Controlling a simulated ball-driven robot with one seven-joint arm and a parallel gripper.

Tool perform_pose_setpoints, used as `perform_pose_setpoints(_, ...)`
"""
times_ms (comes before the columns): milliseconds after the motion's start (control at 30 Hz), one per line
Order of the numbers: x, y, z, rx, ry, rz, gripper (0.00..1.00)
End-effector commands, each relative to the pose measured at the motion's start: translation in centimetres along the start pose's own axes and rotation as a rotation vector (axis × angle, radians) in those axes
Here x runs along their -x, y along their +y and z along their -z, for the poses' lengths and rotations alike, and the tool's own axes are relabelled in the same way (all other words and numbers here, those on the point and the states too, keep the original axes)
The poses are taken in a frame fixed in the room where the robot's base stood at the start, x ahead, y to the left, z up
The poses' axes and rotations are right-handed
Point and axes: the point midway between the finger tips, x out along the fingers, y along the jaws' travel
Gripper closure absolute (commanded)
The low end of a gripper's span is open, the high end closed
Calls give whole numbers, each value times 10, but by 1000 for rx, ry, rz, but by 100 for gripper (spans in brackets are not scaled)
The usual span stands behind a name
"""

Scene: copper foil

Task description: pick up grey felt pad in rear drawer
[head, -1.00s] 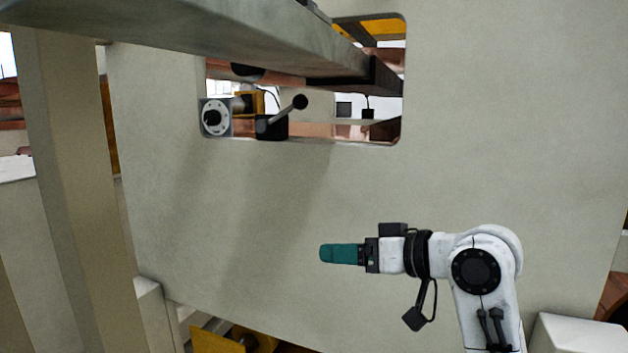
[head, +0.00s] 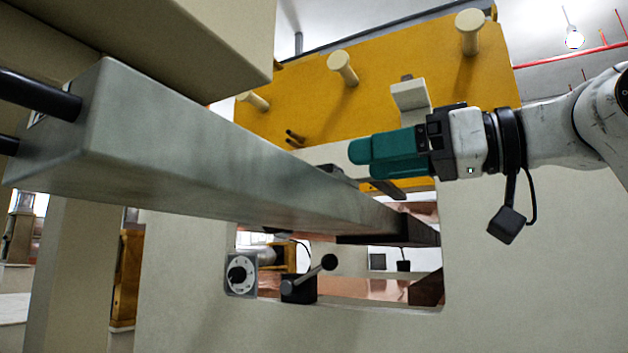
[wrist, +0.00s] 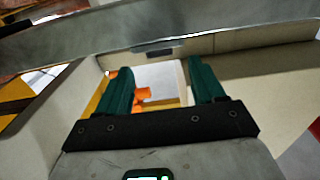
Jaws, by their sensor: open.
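The grey felt pad is not visible in either view, and I cannot make out a rear drawer. My gripper (head: 362,150) has teal fingers and points left in the head view, in front of the yellow panel and above the large grey beam. In the wrist view my gripper (wrist: 158,85) shows its two fingers apart with nothing held between them. Beyond the fingers, a pale opening with small orange parts (wrist: 142,96) shows.
A long grey beam (head: 200,160) crosses the head view and also spans the top of the wrist view. A yellow panel (head: 395,70) with cream pegs stands behind. A pale wall has a cut-out window holding a black-knobbed lever (head: 310,280).

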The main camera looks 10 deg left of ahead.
Motion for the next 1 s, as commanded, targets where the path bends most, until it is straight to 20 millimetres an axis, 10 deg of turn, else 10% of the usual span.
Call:
perform_pose_setpoints(700, -84, 1, 1, -2, -1, -3, 32)
perform_pose_setpoints(1000, -89, 1, 0, -1, 0, -4, 32)
